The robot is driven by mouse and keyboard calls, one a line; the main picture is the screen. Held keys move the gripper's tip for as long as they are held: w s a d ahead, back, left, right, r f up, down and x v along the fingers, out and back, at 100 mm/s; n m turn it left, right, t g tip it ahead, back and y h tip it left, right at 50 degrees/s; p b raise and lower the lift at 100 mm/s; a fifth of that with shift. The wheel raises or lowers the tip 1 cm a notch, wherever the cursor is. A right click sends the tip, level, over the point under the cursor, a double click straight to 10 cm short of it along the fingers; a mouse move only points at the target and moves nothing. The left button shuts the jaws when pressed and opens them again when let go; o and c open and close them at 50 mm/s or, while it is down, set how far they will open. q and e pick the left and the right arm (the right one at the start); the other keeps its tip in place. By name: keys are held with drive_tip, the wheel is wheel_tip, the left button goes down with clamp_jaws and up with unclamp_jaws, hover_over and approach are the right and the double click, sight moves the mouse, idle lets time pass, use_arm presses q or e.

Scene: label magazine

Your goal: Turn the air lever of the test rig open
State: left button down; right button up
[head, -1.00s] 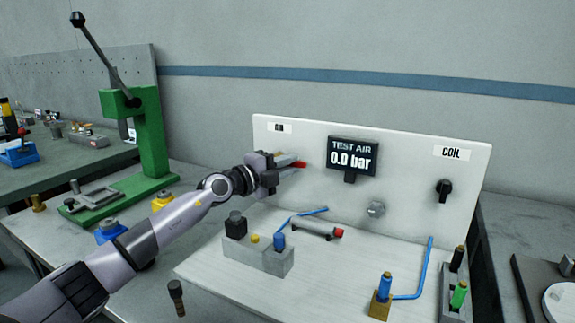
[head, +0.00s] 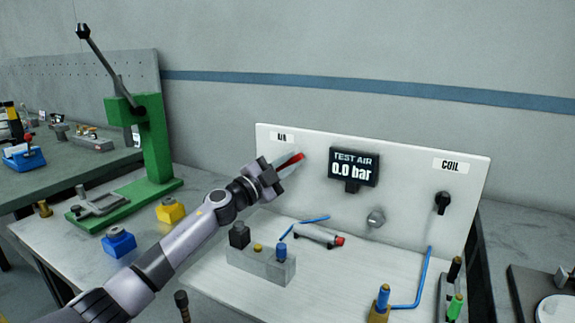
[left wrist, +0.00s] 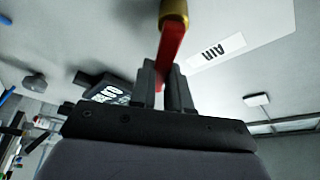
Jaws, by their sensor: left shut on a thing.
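The red air lever (head: 293,160) is on the white panel of the test rig (head: 307,205), below the AIR label (head: 282,137). In the left wrist view the lever (left wrist: 170,47) runs from a brass fitting (left wrist: 174,12) down between my fingers. My left gripper (head: 286,163) is shut on the lever; the fingers also show in the left wrist view (left wrist: 166,88). In the head view the lever tilts up to the right. The display (head: 353,169) reads TEST AIR 0.0 bar. My right gripper is not in view.
A black COIL knob (head: 442,202) and a grey knob (head: 376,218) are on the panel to the right. A grey block (head: 262,264) with several fittings and a small cylinder (head: 317,234) are below my left gripper. A green press (head: 150,140) stands at left.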

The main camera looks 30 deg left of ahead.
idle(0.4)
use_arm(q)
drive_tip(key=c, duration=1.1)
unclamp_jaws()
drive_tip(key=shift+s, duration=0.1)
drive_tip(key=shift+s+a+f, duration=0.1)
drive_tip(key=shift+s+a, duration=0.05)
drive_tip(key=shift+s, duration=0.15)
drive_tip(key=shift+s+r+b+v, duration=0.15)
drive_tip(key=shift+r+v, duration=0.3)
drive_tip(key=shift+v, duration=1.85)
drive_tip(key=shift+s+r+b+v, duration=0.15)
drive_tip(key=shift+r+v, duration=0.3)
drive_tip(key=shift+v, duration=1.9)
drive_tip(key=shift+r+b+v, duration=0.25)
drive_tip(key=shift+r+v, duration=0.15)
drive_tip(key=shift+v, duration=1.9)
